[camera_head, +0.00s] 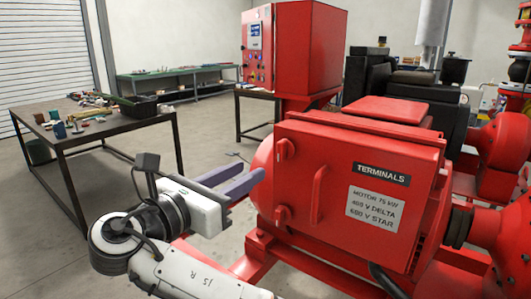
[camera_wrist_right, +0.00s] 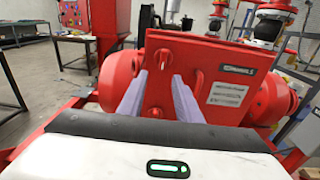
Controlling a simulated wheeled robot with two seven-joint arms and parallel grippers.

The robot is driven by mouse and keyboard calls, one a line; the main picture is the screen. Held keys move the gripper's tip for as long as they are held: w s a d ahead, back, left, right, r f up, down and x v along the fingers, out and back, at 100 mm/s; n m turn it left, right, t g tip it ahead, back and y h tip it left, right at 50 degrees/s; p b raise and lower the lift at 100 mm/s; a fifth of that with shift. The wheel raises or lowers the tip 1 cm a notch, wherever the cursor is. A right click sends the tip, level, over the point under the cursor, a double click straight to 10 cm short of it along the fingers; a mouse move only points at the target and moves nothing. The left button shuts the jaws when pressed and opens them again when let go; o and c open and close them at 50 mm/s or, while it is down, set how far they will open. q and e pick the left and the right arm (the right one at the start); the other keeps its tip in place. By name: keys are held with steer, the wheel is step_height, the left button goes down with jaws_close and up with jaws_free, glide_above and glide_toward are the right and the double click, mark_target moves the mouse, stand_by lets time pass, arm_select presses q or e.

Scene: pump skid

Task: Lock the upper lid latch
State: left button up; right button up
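The red terminal box lid (camera_head: 345,225) faces me, marked TERMINALS, and also shows in the right wrist view (camera_wrist_right: 215,70). The upper lid latch (camera_head: 285,149) is a small red piece at the lid's upper left; it shows between the fingertips' lines in the wrist view (camera_wrist_right: 164,58). I cannot tell whether it is locked. The lower latch (camera_head: 282,214) sits below it, and a red bar handle (camera_head: 318,195) is to their right. My right gripper (camera_head: 251,171) has two purple fingers, open and empty, left of the latches and apart from the lid. My left gripper is not in view.
A table (camera_head: 75,135) with tools stands at the left. A red control cabinet (camera_head: 290,50) stands behind the motor. Red skid beams run along the floor below the box. Open floor lies between the table and the skid.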

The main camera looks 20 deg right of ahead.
mark_target(279, 148)
steer(key=shift+h, duration=0.3)
steer(key=x, duration=0.3)
steer(key=r+p+x, duration=0.1)
steer(key=x, duration=0.6)
steer(key=shift+s+d+r, duration=0.1)
steer(key=shift+s+r, duration=0.05)
steer(key=shift+r, duration=0.2)
jaws_close()
